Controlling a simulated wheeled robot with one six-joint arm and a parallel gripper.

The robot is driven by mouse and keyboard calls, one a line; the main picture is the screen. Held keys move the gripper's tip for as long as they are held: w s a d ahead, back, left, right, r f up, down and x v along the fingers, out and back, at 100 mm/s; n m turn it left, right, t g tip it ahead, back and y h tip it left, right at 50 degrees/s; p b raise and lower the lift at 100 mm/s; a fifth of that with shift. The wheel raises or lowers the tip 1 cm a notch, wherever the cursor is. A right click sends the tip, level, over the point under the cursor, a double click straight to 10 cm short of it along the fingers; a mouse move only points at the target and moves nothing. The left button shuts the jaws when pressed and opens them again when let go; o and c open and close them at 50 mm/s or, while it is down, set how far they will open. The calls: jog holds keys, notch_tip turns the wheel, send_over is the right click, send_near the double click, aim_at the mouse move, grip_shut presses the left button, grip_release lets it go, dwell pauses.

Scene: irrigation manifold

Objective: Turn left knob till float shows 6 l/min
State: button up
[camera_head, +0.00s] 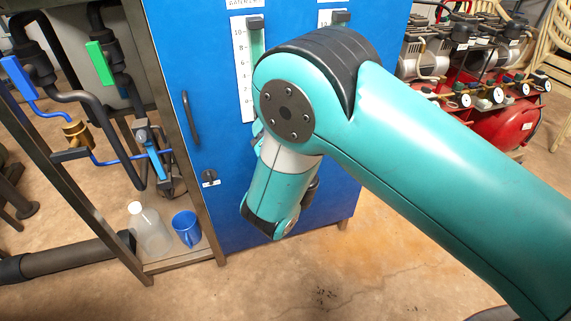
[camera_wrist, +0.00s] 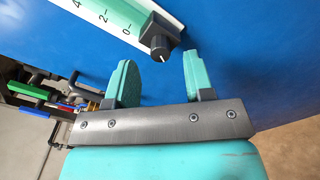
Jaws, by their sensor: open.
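The left flow meter (camera_head: 244,70) is a white scale strip on the blue cabinet door, its lower part beside my arm. In the wrist view its scale (camera_wrist: 117,17) runs to the top left, with 0, 2 and 4 showing. Its dark knob (camera_wrist: 160,42) with a white mark sits at the scale's low end, just beyond my gripper. My gripper (camera_wrist: 158,75) is open and empty, its two teal fingers apart, with the knob ahead of the gap and not between the fingertips. In the head view my arm hides the knob. I cannot make out the float's reading.
A second meter (camera_head: 338,18) is mostly hidden behind my arm. Red compressors (camera_head: 500,122) stand at the right.

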jog(key=b+v, duration=1.4)
jog(key=b, duration=0.2)
jog(key=d+f+m+g+h, duration=0.3)
jog(key=d+f+m+g, duration=0.1)
jog(key=d+m, duration=0.35)
jog(key=d+f+m+g+h, duration=0.3)
jog(key=d+m+h, duration=0.1)
jog(key=d+m, duration=0.4)
jog(key=s+a+r+m+g+y, duration=0.25)
jog(key=s+m+g, duration=0.2)
jog(key=s, duration=0.45)
jog(key=s+a+r+m+g+y, duration=0.1)
jog(key=s+r+m+g+y, duration=0.1)
jog(key=s+m+g+y, duration=0.5)
notch_tip(320, 180, up, 34)
jog(key=s+n+t+h+p, duration=0.1)
jog(key=s+n+h+p, duration=0.1)
jog(key=p, duration=3.2)
jog(key=shift+r+n+h+p, duration=0.15)
jog(key=shift+n+h+p, duration=0.25)
jog(key=shift+n+h, duration=0.3)
